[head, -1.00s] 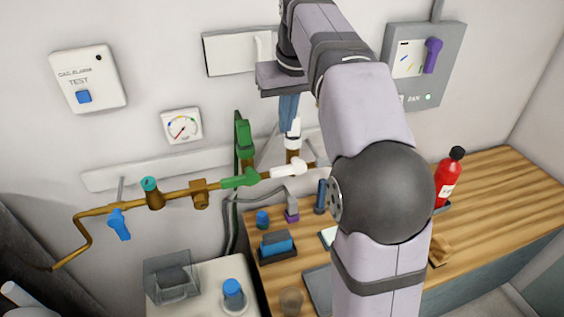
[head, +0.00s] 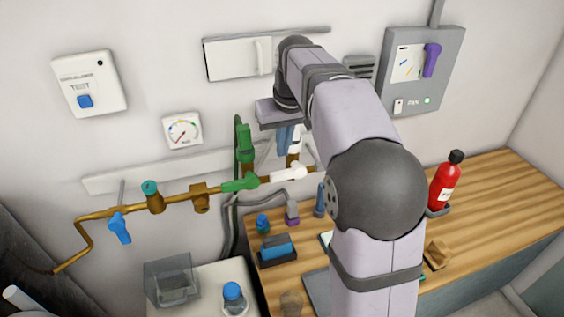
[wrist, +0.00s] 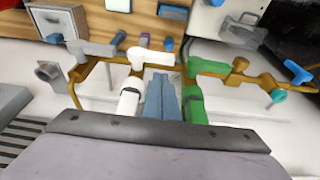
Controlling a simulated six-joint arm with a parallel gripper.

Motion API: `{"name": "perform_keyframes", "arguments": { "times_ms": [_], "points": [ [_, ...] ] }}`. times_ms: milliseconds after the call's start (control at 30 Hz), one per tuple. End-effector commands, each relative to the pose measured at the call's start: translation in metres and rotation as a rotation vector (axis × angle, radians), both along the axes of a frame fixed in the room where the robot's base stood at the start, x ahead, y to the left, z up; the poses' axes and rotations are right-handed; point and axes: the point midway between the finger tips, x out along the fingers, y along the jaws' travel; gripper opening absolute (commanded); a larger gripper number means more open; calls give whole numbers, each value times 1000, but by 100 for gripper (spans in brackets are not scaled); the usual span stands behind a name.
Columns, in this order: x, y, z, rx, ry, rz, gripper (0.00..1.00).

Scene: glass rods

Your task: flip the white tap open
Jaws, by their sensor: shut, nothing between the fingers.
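A white lever (head: 288,173) lies along the brass pipe; it also shows in the wrist view (wrist: 150,56). A second white part (head: 295,140) stands upright on a branch behind my gripper, partly hidden; the wrist view shows it more fully (wrist: 129,103). I cannot tell which of the two is the tap's handle. My gripper (head: 285,140) points down with its blue fingers shut and empty. In the wrist view the fingers (wrist: 163,98) lie between the upright white part and an upright green one, with no clear contact.
A green lever (head: 240,185) lies on the pipe left of the white lever, and the green upright (head: 244,140) stands left of my gripper. A blue tap (head: 120,228) hangs farther left. The wooden bench (head: 500,200) below holds several small things and a red bottle (head: 445,183).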

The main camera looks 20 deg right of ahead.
Motion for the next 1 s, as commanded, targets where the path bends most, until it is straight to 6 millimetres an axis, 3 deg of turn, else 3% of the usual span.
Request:
{"name": "perform_keyframes", "arguments": {
  "times_ms": [200, 400, 1000],
  "points": [
    [6, 0, -33, 1, 4, 0, 0],
    [7, 0, -54, 1, 2, 0, 0],
    [7, 0, -63, -2, 0, 0, 0]
  ]
}}
